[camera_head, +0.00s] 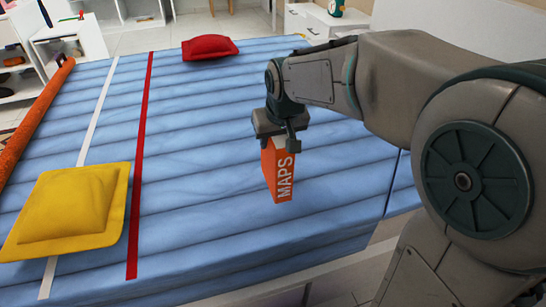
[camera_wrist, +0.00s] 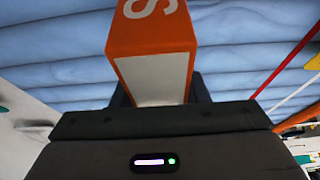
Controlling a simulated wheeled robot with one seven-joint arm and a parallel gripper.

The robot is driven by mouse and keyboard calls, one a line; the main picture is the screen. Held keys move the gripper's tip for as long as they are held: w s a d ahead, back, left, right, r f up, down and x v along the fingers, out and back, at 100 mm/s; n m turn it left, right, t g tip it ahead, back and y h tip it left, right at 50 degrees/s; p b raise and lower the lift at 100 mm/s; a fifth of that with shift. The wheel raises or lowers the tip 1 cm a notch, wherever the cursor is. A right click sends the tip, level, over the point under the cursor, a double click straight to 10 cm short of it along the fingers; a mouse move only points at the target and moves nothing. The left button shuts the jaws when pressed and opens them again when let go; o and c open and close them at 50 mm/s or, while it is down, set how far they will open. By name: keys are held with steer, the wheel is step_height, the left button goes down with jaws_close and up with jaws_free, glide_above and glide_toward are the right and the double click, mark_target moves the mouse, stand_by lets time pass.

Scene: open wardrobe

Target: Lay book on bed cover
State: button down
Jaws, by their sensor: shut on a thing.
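An orange book (camera_head: 279,172) with "MAPS" in white on its spine hangs upright from my gripper (camera_head: 280,135). My gripper is shut on the book's upper end. In the wrist view the book (camera_wrist: 150,35) extends out from between the dark fingers (camera_wrist: 158,92), with the bed cover behind it. The blue quilted bed cover (camera_head: 200,180) spreads beneath and around the book. The book appears held above the cover; the exact gap is hard to tell.
A yellow cushion (camera_head: 72,208) lies at the cover's near left, and a red cushion (camera_head: 210,47) at its far edge. White and red stripes cross the left side. An orange roll (camera_head: 36,106) lines the left edge. The middle of the cover is clear.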

steer(key=shift+a+f, duration=0.25)
steer(key=shift+f, duration=0.15)
steer(key=shift+f+b, duration=0.9)
steer(key=shift+f, duration=0.9)
steer(key=c, duration=0.8)
jaws_free()
